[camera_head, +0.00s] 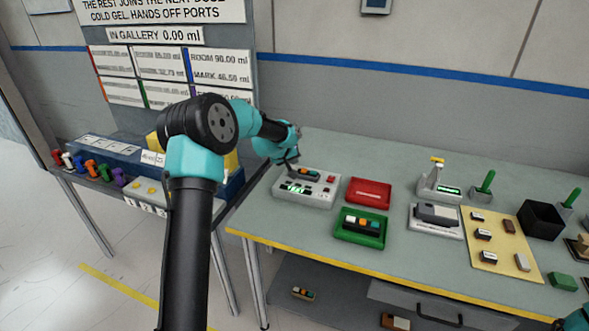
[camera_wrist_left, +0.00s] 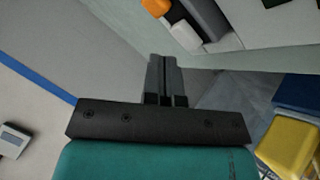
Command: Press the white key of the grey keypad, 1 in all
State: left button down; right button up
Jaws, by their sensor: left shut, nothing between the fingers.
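The grey keypad (camera_head: 319,197) stands at the left end of the table, with a green display, red buttons and a dark strip bearing an orange key. My left gripper (camera_head: 293,166) is over its back left part, shut and empty. In the left wrist view, the shut fingers (camera_wrist_left: 166,78) point toward a pale surface. The white key (camera_wrist_left: 186,35) shows there beside an orange key (camera_wrist_left: 155,7) on a dark strip, just beyond the fingertips and apart from them in the picture. In the head view I cannot make out the white key near the gripper.
A red tray (camera_head: 369,181) and a green tray (camera_head: 346,238) with small blocks lie right of the keypad. A grey device (camera_head: 436,217), a tan board (camera_head: 510,256) and a black box (camera_head: 541,221) stand farther right. A blue-and-yellow rack is at left.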

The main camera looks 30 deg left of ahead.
pick_arm(q)
jog(key=shift+f, duration=0.2)
dwell(0.6)
jog(key=shift+f, duration=0.25)
jog(key=shift+f, duration=0.45)
dwell(1.2)
jog(key=shift+r, duration=0.9)
jog(key=shift+r, duration=0.1)
jog(key=shift+r, duration=2.4)
